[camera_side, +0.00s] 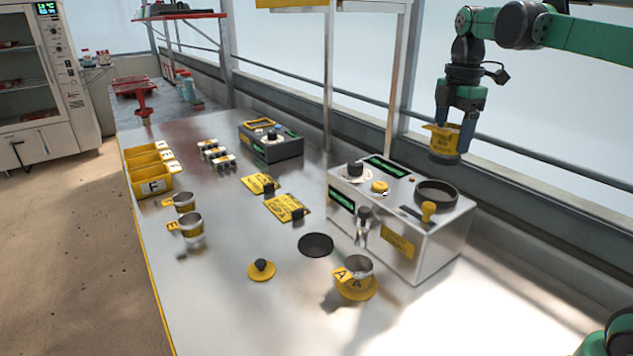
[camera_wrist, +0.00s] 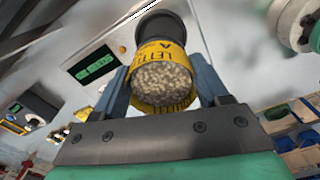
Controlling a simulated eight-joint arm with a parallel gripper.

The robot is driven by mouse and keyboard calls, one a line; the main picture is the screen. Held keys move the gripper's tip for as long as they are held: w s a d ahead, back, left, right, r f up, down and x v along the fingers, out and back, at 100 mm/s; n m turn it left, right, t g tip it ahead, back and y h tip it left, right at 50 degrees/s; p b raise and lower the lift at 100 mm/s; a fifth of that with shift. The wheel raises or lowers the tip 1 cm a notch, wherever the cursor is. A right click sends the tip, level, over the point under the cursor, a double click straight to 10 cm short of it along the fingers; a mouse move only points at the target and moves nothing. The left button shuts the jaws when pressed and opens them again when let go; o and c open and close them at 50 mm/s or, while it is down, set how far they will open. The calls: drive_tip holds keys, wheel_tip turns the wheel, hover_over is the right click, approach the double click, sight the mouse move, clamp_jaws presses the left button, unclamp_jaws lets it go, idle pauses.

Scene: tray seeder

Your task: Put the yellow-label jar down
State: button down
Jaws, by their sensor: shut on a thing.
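The yellow-label jar (camera_side: 443,143) hangs in my gripper (camera_side: 460,112), high above the back right of the bench. The gripper's fingers are closed on both sides of it. In the wrist view the jar (camera_wrist: 163,88) is open at the near end and full of pale brown seed-like grains. Its yellow label carries dark lettering, partly hidden by the fingers. The wrist view also shows my gripper (camera_wrist: 160,95) with a finger on each side. The jar is clear of every surface. A round dark ring (camera_side: 437,193) on the steel machine (camera_side: 440,245) lies below it.
On the steel bench (camera_side: 215,290) a black disc (camera_side: 316,244), a knobbed yellow lid (camera_side: 261,270) and a metal cup marked A (camera_side: 358,267) stand before the machine. Yellow bins (camera_side: 152,180) line the left edge. The front left of the bench is clear.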

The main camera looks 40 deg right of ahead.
drive_tip(key=shift+w+a+r, duration=0.1)
drive_tip(key=shift+w+r, duration=0.05)
drive_tip(key=shift+r, duration=0.8)
drive_tip(key=w+a+r+n, duration=0.1)
drive_tip(key=w+a+n, duration=0.5)
drive_tip(key=a, duration=0.4)
drive_tip(key=s+a+f+n, duration=0.15)
drive_tip(key=a+n, duration=0.45)
drive_tip(key=a, duration=1)
drive_tip(key=s+a+f+n, duration=0.15)
drive_tip(key=a+n, duration=0.45)
drive_tip(key=a, duration=0.9)
drive_tip(key=f, duration=1.9)
drive_tip(key=shift+w+d+f, duration=0.1)
drive_tip(key=shift+w+d, duration=0.05)
drive_tip(key=shift+w, duration=0.25)
drive_tip(key=shift+f, duration=0.15)
unclamp_jaws()
